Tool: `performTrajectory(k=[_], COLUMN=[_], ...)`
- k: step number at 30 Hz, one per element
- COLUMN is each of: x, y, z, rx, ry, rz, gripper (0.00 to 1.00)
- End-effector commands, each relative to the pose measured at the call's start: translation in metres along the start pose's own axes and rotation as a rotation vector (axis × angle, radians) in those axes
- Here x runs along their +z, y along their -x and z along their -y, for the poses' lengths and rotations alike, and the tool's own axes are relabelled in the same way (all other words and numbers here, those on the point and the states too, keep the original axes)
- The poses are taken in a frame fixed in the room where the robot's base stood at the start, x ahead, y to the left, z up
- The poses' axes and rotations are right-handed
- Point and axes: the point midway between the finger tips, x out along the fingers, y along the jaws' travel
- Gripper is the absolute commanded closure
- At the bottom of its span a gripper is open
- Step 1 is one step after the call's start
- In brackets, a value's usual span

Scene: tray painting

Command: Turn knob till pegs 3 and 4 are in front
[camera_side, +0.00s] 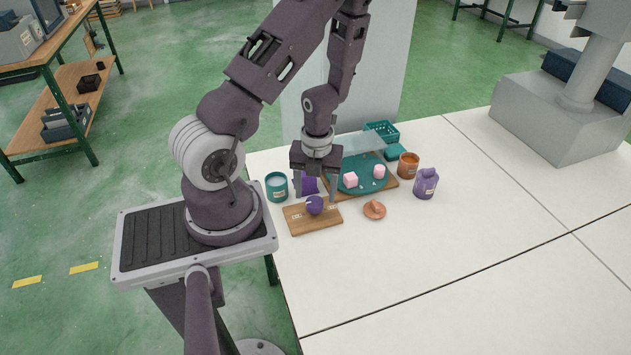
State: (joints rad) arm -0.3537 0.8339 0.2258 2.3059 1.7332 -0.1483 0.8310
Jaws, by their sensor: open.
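A purple knob (315,206) with a light mark sits on a small wooden board (329,219), with small white labels to either side of it. My gripper (317,197) points down at the knob, open, with one finger on each side; I cannot tell whether the fingers touch it. Behind is a round teal tray (360,187) on a wooden base (388,187).
A teal cup (276,187) stands left of the board, and a purple piece (306,186) lies behind it. An orange-brown jar (408,165), a purple bottle (426,184) and a teal basket (382,132) are right and behind. A small orange lidded object (374,210) lies right of the board. The white table's front is clear.

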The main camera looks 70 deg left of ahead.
Motion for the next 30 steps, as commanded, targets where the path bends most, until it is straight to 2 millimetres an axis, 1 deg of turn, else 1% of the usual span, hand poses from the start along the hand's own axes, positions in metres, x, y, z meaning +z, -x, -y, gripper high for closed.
performTrajectory(k=[1, 6, 9, 12, 23, 25, 26, 28, 29, 30], x=[0.0, 0.0, -0.001, -0.001, -0.001, 0.002, 0.006, 0.021, 0.029, 0.037], y=[0.007, 0.03, 0.038, 0.042, 0.042, 0.045, 0.051, 0.075, 0.091, 0.118], z=[0.001, 0.001, 0.0, 0.0, 0.0, 0.005, 0.012, 0.036, 0.048, 0.061], rx=[0.0, 0.002, 0.003, 0.004, 0.004, -0.014, -0.037, -0.13, -0.185, -0.269], ry=[-0.01, -0.007, -0.004, -0.001, 0.0, 0.023, 0.053, 0.191, 0.28, 0.423], rz=[0.003, 0.001, -0.001, -0.003, -0.004, 0.02, 0.047, 0.154, 0.211, 0.284], gripper=[0.38, 0.38, 0.38, 0.38, 0.38, 0.38, 0.38, 0.38, 0.38, 0.38])
